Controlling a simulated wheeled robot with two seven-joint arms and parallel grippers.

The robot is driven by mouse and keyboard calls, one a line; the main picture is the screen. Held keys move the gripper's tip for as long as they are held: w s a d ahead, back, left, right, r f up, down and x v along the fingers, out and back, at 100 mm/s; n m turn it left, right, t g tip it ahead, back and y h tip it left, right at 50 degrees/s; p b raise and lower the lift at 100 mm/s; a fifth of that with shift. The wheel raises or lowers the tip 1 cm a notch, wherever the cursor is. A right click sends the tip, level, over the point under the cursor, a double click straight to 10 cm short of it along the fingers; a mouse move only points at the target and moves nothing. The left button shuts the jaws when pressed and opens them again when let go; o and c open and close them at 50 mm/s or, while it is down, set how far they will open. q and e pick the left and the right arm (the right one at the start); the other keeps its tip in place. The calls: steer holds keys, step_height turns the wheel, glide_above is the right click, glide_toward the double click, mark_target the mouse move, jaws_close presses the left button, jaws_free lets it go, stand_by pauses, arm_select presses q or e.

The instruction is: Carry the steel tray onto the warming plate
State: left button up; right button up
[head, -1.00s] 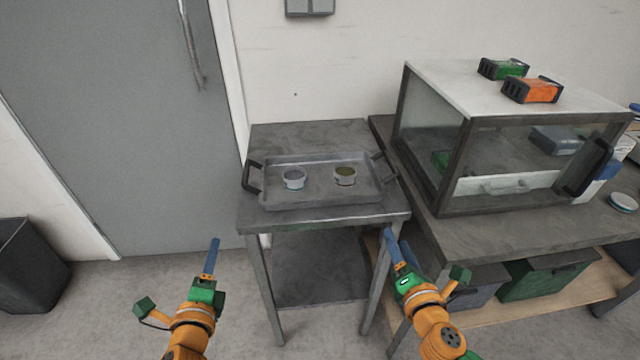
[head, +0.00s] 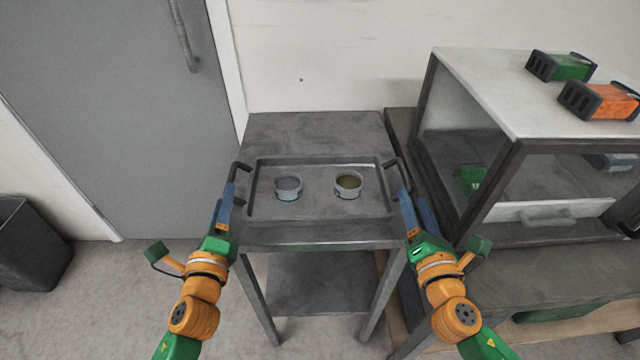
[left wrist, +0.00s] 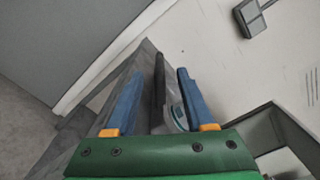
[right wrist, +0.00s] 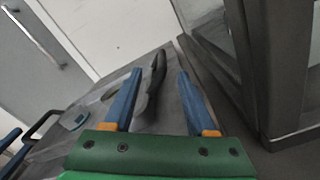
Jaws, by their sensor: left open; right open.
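The steel tray (head: 318,212) lies flat on a small grey metal table and carries two small cups, one with greyish contents (head: 288,188) and one with yellowish contents (head: 348,186). It has a black handle at each end. My left gripper (head: 229,192) is open at the left handle (head: 240,168); in the left wrist view that handle (left wrist: 158,85) stands between the blue fingers. My right gripper (head: 411,198) is open at the right handle (head: 398,168); in the right wrist view that handle (right wrist: 154,80) lies between the fingers. I cannot make out a warming plate.
A glass-sided cabinet (head: 480,135) stands on the bench at right, close to my right gripper, with a green box (head: 560,66) and an orange box (head: 600,101) on top. A dark bin (head: 30,245) stands at far left. A wall is behind the table (head: 315,130).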

mark_target(233, 166)
arm_select(q)
steer(key=w, duration=0.7)
steer(key=shift+w+a, duration=0.15)
arm_select(e)
steer(key=w, duration=0.7)
steer(key=shift+w+a+f, duration=0.1)
steer(key=shift+w+a, duration=0.05)
steer(key=shift+a, duration=0.05)
arm_select(q)
steer(key=shift+f, duration=0.1)
jaws_close()
arm_select(e)
jaws_close()
arm_select(q)
steer(key=shift+a, duration=0.1)
